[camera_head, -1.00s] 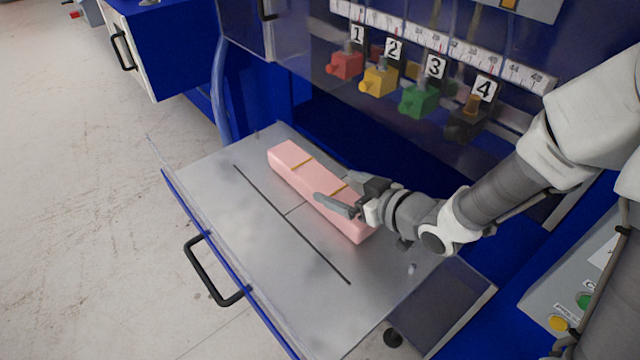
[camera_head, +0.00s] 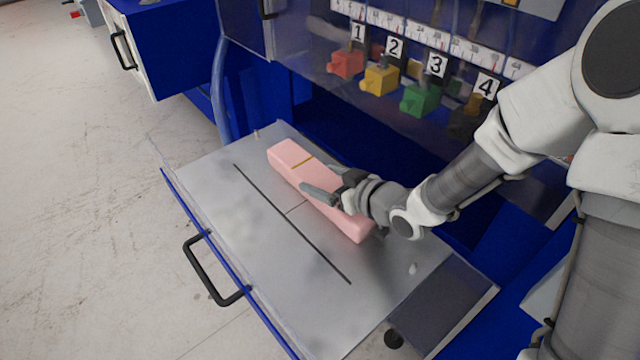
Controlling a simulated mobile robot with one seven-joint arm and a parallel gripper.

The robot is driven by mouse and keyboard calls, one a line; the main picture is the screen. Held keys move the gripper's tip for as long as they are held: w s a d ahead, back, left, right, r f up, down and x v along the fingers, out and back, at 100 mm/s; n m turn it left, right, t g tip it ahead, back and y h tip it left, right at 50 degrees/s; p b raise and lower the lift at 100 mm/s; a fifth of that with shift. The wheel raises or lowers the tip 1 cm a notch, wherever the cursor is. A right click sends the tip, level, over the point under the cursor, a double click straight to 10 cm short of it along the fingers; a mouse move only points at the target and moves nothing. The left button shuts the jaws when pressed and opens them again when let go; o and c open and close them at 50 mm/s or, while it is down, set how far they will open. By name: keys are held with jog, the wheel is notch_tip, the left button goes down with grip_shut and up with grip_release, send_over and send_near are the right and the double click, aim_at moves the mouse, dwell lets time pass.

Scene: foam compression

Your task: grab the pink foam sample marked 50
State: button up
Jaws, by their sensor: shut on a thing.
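The pink foam sample (camera_head: 290,160) is a long block lying on the metal drawer plate (camera_head: 225,230), slanting from upper left to lower right. The gripper hides part of the block's middle and right side. The block appears to rest on the plate.
A black line (camera_head: 290,222) runs along the plate, and a black handle (camera_head: 210,275) is on the drawer's blue front. Behind stand red (camera_head: 346,63), yellow (camera_head: 380,78), green (camera_head: 420,97) and dark blocks numbered 1 to 4. The plate's left side is clear.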

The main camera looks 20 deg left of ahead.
aim_at(325, 180)
jog(key=shift+c, duration=1)
jog(key=shift+r, duration=0.15)
jog(key=shift+r, duration=0.2)
notch_tip(325, 180, up, 4)
jog(key=shift+p, duration=0.7)
jog(key=v, duration=0.3)
jog(key=p+v, duration=0.1)
jog(key=v, duration=0.6)
jog(key=shift+s+a+r+p, duration=0.2)
jog(key=shift+r+p, duration=0.15)
jog(key=shift+r, duration=0.1)
jog(key=shift+s+d+b, duration=0.2)
jog(key=shift+d+b, duration=0.1)
jog(key=shift+b, duration=0.25)
jog(key=shift+s+d+r+b, duration=0.5)
jog(key=shift+d+r+b, duration=0.25)
jog(key=shift+b, duration=1.3)
